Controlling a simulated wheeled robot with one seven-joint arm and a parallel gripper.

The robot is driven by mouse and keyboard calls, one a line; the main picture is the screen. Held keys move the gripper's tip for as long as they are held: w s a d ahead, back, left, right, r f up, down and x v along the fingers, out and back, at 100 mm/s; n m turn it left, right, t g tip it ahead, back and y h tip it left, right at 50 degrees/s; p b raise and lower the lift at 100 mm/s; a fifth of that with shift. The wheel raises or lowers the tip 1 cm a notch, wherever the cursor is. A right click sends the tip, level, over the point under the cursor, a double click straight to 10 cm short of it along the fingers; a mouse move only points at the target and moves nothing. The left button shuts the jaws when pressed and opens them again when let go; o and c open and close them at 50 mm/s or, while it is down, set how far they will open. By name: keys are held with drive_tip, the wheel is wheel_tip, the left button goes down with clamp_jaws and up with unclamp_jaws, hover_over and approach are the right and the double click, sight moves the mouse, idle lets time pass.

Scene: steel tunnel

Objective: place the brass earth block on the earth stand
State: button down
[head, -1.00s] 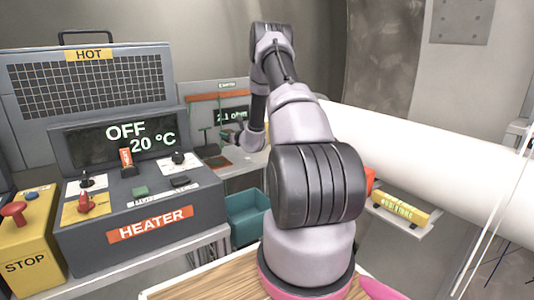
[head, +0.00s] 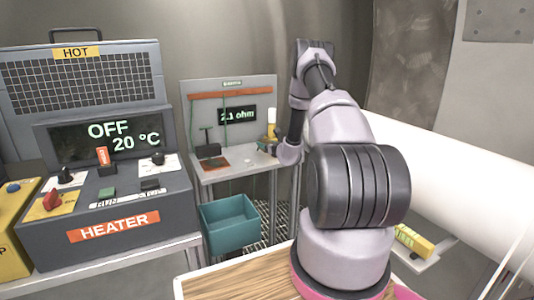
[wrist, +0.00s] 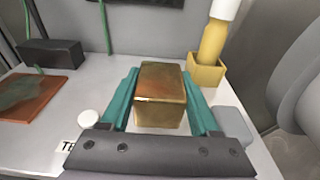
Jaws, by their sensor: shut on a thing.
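The brass block (wrist: 160,95) sits between the two teal fingers of my gripper (wrist: 162,105) in the wrist view. The gripper is shut on it, over the pale bench top; I cannot tell whether the block touches the bench. In the head view my gripper (head: 268,146) is at the right end of the bench (head: 238,172), and the block is hard to make out. A copper-brown plate (wrist: 34,97) lies on the bench to the left of the block; it also shows in the head view (head: 216,163). I cannot tell which part is called the earth stand.
A yellow holder (wrist: 206,72) with a white-topped handle stands behind the block to the right. A black block (wrist: 50,53) with a green wire is behind the plate. A back panel reads 2.1 ohm (head: 238,114). A teal bin (head: 230,222) and the heater (head: 115,215) are nearer.

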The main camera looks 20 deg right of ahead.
drive_tip(key=shift+a+f, duration=0.1)
drive_tip(key=shift+f, duration=1.8)
drive_tip(key=shift+c, duration=0.6)
unclamp_jaws()
drive_tip(key=shift+f, duration=0.15)
